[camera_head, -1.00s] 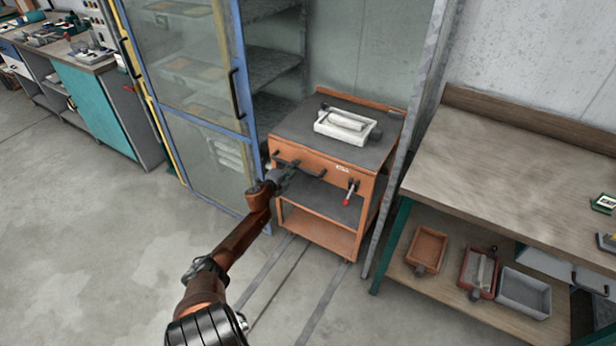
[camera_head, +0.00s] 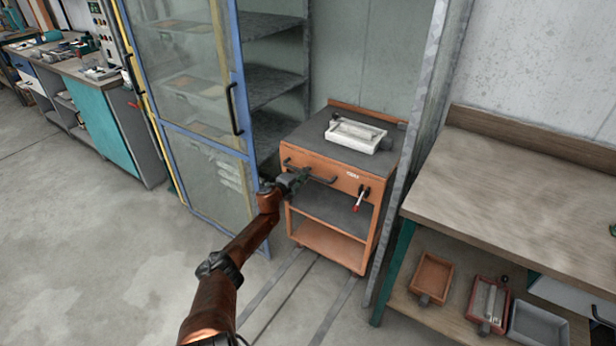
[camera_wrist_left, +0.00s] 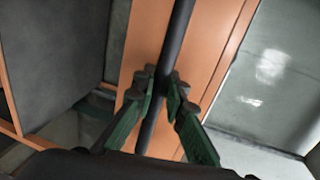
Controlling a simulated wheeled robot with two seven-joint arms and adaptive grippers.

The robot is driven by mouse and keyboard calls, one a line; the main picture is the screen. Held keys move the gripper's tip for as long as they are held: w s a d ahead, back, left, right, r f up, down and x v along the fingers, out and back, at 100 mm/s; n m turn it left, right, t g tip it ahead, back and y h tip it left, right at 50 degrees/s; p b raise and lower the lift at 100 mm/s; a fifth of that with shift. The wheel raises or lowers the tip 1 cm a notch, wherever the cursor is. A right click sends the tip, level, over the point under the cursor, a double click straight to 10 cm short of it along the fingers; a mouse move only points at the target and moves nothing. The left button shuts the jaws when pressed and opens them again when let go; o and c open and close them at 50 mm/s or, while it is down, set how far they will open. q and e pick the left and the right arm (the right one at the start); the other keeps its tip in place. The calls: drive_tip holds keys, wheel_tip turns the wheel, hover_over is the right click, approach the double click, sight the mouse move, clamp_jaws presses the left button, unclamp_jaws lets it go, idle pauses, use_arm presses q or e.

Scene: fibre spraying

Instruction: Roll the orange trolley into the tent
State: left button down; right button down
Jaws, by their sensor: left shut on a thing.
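The orange trolley (camera_head: 330,245) stands upright between the frame's glass door and the right post, partly inside the tent (camera_head: 365,60). A white tray (camera_head: 356,136) with a roller in it sits on its dark top. My left gripper (camera_head: 296,180) is shut on the trolley's dark handle bar (camera_head: 322,180) at the front. In the left wrist view the green fingers (camera_wrist_left: 166,95) close around the handle (camera_wrist_left: 176,45), with the orange trolley front (camera_wrist_left: 200,70) behind. A red-tipped lever (camera_head: 357,200) shows right of the handle. My right gripper is not in view.
The blue-framed glass door (camera_head: 238,95) stands open at the trolley's left, and a grey post (camera_head: 405,150) is close on its right. Floor rails (camera_head: 285,290) run up to the trolley. A wooden bench (camera_head: 510,190) with trays below stands at right. Floor at left is clear.

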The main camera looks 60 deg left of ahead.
use_arm(q)
drive_tip(key=shift+s+a, duration=0.2)
drive_tip(key=c, duration=2.2)
unclamp_jaws()
drive_tip(key=shift+s, duration=0.1)
drive_tip(key=shift+o, duration=1.2)
drive_tip(key=shift+w+d, duration=0.15)
drive_tip(key=shift+w, duration=0.1)
drive_tip(key=v, duration=1.2)
